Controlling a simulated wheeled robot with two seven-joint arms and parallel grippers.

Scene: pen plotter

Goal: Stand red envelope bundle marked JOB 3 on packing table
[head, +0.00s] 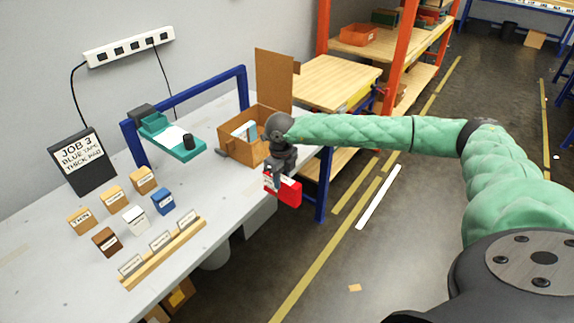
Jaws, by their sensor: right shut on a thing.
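A red bundle with a white band or label (289,191) hangs under my right gripper (276,179), near the right edge of the table. My right gripper is shut on it. The print on the bundle is too small to read. The grey packing table (205,190) runs along the wall on the left. I cannot tell whether the bundle touches the table edge; it appears to be held in the air just past it. My left gripper is not in view.
A black sign (83,160) reads JOB 3, BLUE TAPE, THICK PAD. Several small blocks, including a blue one (163,201), and a wooden card rail (165,254) stand at the table's front. A teal plotter (170,138) and an open cardboard box (236,149) stand behind.

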